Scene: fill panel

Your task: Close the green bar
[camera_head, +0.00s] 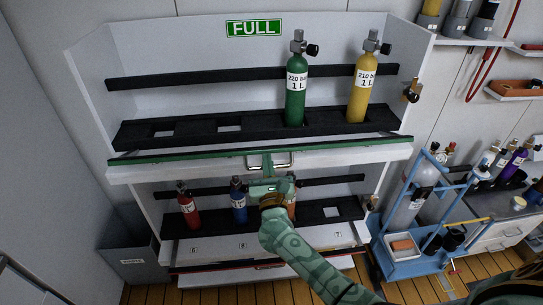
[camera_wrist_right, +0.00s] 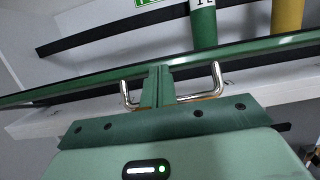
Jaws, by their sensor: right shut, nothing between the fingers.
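The green bar (camera_head: 200,156) runs along the front of the upper rack shelf, below the FULL sign. It also crosses the right wrist view (camera_wrist_right: 245,51). A metal handle (camera_head: 291,161) sits at the middle of the bar's front, and it shows in the wrist view (camera_wrist_right: 217,80). My right gripper (camera_head: 267,163) is shut, with its fingers upright at the handle, between the handle's two ends in the wrist view (camera_wrist_right: 157,85). Whether the fingers touch the handle or bar is unclear. My left gripper is not in view.
A green cylinder (camera_head: 296,90) and a yellow cylinder (camera_head: 362,90) stand in the upper rack. Red (camera_head: 188,208) and blue (camera_head: 238,205) cylinders stand on the lower shelf, with another partly behind my arm. A blue cart (camera_head: 415,262) stands at right.

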